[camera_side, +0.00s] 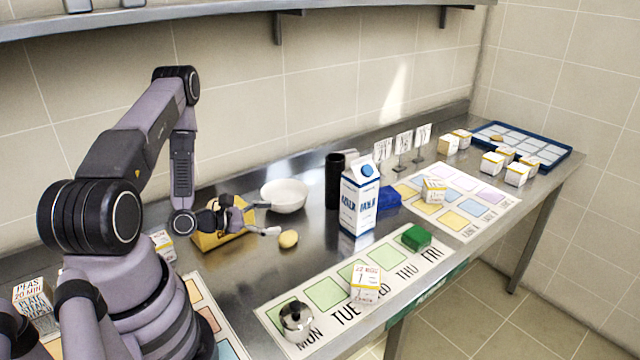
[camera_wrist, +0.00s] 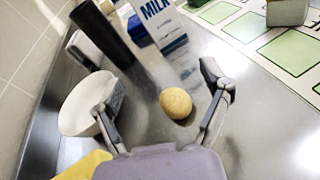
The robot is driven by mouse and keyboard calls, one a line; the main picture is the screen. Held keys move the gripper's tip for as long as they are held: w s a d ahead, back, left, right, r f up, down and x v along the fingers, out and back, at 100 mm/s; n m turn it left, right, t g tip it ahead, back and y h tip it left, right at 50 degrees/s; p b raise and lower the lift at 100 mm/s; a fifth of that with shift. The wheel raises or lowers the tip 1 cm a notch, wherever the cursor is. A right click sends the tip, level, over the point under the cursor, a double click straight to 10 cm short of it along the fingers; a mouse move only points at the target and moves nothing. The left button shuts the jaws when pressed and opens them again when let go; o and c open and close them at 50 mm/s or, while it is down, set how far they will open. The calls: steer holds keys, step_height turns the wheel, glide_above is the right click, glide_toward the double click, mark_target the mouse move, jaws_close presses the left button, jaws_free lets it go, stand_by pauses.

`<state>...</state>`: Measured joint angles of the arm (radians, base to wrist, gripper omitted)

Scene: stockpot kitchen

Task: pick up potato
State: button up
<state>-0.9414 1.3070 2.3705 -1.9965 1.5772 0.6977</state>
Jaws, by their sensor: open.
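The potato (camera_side: 288,239) is a small round yellow-tan lump lying on the steel counter in the side view. In the wrist view the potato (camera_wrist: 175,103) lies ahead of my gripper, nearer the right finger than the left one. My gripper (camera_side: 268,218) is open and empty, held low to the left of the potato in the side view. In the wrist view its two fingers (camera_wrist: 162,108) are spread apart, with the potato showing between them. I cannot tell how high the fingertips are above the counter.
A white bowl (camera_side: 284,195) stands close to the left finger. A milk carton (camera_side: 358,200) and a black cylinder (camera_side: 334,181) stand beyond the potato. A yellow box (camera_side: 215,240) is beneath my gripper.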

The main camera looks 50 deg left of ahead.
mark_target(280, 239)
steer(key=s+f+n+y, duration=0.1)
steer(key=f, duration=0.1)
steer(key=s+f+n+g+y, duration=0.1)
steer(key=f, duration=0.1)
steer(key=s+a+f+n, duration=0.1)
steer(key=f+n, duration=0.1)
steer(key=shift+s+a+f+g+y, duration=0.1)
steer(key=shift+s+f+g+y, duration=0.05)
steer(key=shift+s+g+y, duration=0.2)
steer(key=x, duration=0.7)
steer(key=shift+w, duration=0.1)
steer(key=shift+c, duration=0.4)
steer(key=c, duration=1.2)
steer(key=shift+r, duration=0.25)
